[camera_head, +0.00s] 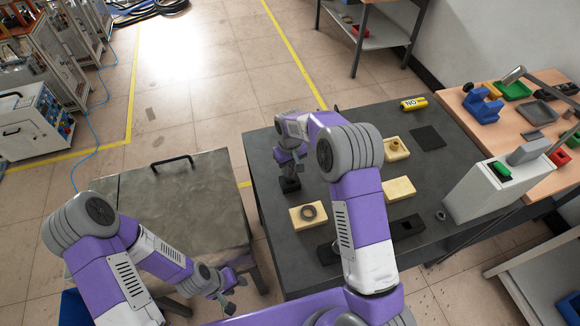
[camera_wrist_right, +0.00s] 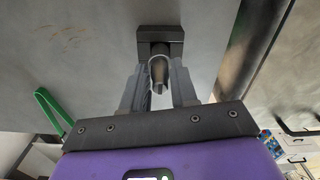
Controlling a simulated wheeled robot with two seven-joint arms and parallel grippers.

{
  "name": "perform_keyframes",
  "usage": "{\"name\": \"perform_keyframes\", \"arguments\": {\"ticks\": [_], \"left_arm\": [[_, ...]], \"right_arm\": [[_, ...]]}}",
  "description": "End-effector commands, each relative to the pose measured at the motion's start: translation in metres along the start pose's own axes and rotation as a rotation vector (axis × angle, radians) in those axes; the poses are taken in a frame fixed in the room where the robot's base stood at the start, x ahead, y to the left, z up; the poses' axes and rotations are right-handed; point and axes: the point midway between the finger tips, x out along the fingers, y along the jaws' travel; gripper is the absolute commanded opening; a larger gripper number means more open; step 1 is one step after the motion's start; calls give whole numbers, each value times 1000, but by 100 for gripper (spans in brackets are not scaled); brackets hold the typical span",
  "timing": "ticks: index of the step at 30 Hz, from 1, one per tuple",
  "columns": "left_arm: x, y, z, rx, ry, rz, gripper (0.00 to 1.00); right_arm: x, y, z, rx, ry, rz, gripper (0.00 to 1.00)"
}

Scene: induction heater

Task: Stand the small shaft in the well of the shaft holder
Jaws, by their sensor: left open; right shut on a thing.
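My right gripper (camera_head: 289,174) points down over the left part of the dark table. It is shut on the small shaft (camera_wrist_right: 158,71), a short dark metallic cylinder between its fingers in the right wrist view. The shaft holder, a black block (camera_head: 289,186), is directly below the gripper and also shows in the right wrist view (camera_wrist_right: 160,34). The shaft's far end overlaps the block in that view. I cannot tell whether it is inside the well or just above it. My left gripper (camera_head: 226,296) is open and empty, low near the front edge of the metal-topped table.
A cream block with a dark ring (camera_head: 308,214), another cream block (camera_head: 399,189) and a cream tray (camera_head: 396,149) are on the dark table (camera_head: 350,119). A white heater box (camera_head: 482,191) stands at the right. A yellow cylinder (camera_head: 413,103) lies at the back.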

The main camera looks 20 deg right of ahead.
Motion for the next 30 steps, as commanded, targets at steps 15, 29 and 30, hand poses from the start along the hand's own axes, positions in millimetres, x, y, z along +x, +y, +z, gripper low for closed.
{"name": "perform_keyframes", "arguments": {"ticks": [15,29,30], "left_arm": [[9,-3,0,0,0,0,43],[17,-6,-1,0,0,0,43],[16,-6,-1,0,0,0,43]], "right_arm": [[14,0,0,0,1,0,0],[25,0,0,0,1,0,0],[25,0,0,0,1,0,31]]}}
